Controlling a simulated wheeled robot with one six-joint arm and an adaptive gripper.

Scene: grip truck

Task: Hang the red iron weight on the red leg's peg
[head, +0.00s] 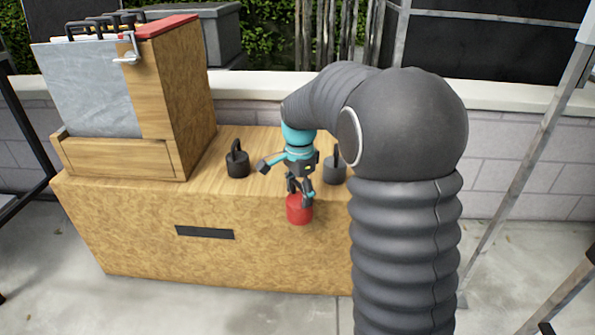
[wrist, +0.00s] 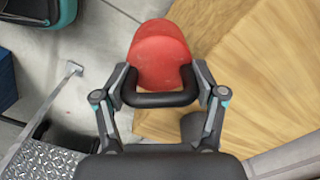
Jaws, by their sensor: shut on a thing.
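The red iron weight (head: 299,210) hangs in my gripper (head: 301,190), in front of the wooden chest's front edge in the head view. The wrist view shows the red weight (wrist: 160,50) with its black handle between the two fingers of my gripper (wrist: 160,96). The fingers are shut on the handle. The weight looks clear of the chest top, off its edge. I cannot make out a red leg or its peg in either view.
Metal legs stand at the right (head: 520,150) and left (head: 28,130). The wrist view shows a ridged metal plate (wrist: 45,160) at lower left. Open paving lies in front.

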